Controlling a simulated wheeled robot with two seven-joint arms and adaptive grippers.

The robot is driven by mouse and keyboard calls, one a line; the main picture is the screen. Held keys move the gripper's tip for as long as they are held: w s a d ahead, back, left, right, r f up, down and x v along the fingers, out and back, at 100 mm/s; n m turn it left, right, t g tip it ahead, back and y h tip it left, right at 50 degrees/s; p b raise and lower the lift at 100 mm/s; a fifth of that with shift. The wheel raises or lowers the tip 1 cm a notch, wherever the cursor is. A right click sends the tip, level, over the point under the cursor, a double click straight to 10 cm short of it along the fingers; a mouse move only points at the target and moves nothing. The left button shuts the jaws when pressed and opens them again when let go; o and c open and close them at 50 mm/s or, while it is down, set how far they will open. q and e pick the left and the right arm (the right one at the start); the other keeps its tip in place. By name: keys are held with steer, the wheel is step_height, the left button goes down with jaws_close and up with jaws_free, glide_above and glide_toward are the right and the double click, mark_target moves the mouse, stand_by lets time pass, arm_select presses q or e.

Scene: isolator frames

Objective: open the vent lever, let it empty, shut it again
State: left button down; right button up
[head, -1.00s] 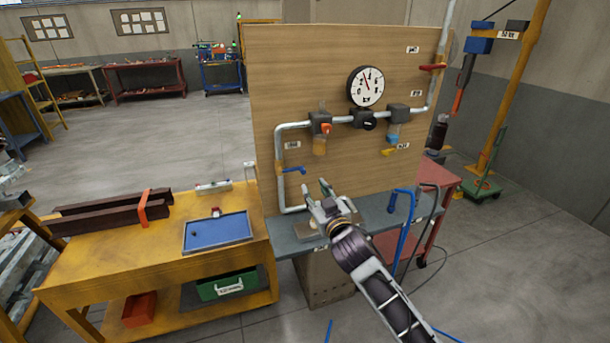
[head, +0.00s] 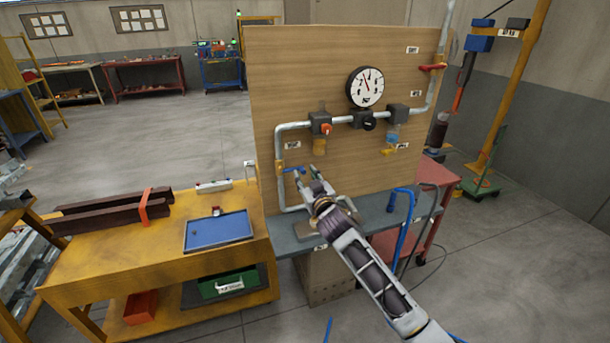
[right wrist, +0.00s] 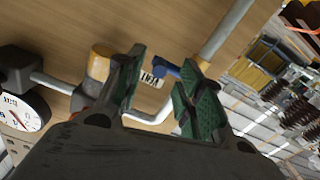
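A board carries a pipe with levers and a dial gauge (head: 366,87). My right gripper (head: 310,172) is open and empty, close to the blue lever. In the right wrist view, the green-padded fingers (right wrist: 163,62) are spread, with the blue lever (right wrist: 168,69) showing between their tips, apparently beyond them. My left gripper is out of view.
A red handle (head: 433,67) is on the upper right pipe, and an orange knob (head: 326,128) on the upper left. A grey shelf (head: 284,244) runs below the board. A yellow bench (head: 100,265) with a blue tray (head: 218,232) stands left.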

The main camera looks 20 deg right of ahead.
steer(key=shift+w, duration=0.85)
steer(key=shift+c, duration=0.2)
